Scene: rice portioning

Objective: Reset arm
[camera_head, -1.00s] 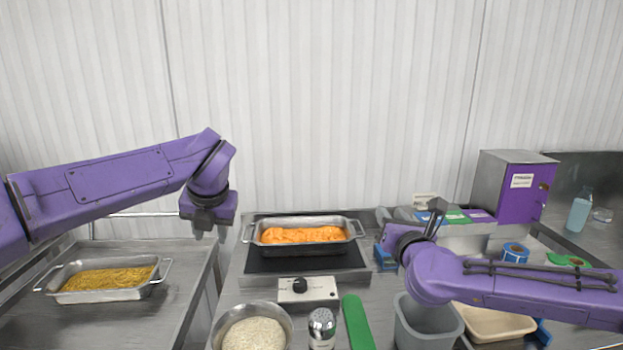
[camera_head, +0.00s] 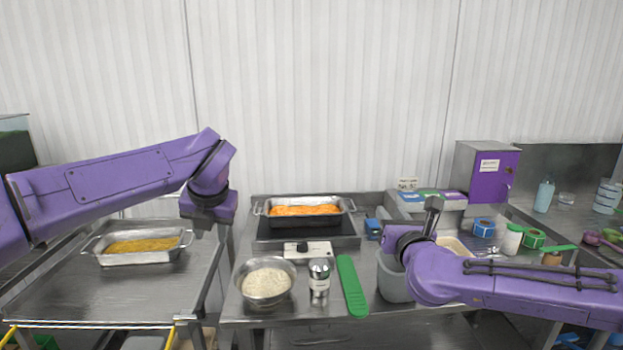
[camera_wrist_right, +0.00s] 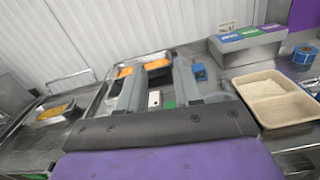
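My left arm comes in from the left in the head view, and its gripper (camera_head: 204,219) points down above the gap left of the hot plate. It holds nothing that I can see; its finger gap does not show. My right arm lies low across the right side, its gripper (camera_head: 432,212) pointing away over the grey bin and counter. In the right wrist view the two fingers (camera_wrist_right: 155,80) stand apart with nothing between them. The counter behind shows through the gap.
An orange-filled pan (camera_head: 305,210) sits on the hot plate (camera_head: 278,240). A rice bowl (camera_head: 267,281), shaker (camera_head: 319,278) and green utensil (camera_head: 351,287) stand in front. A noodle pan (camera_head: 140,246) is on the left table. A grey bin (camera_head: 392,280) is below my right gripper. A two-compartment tray (camera_wrist_right: 275,98) stands right.

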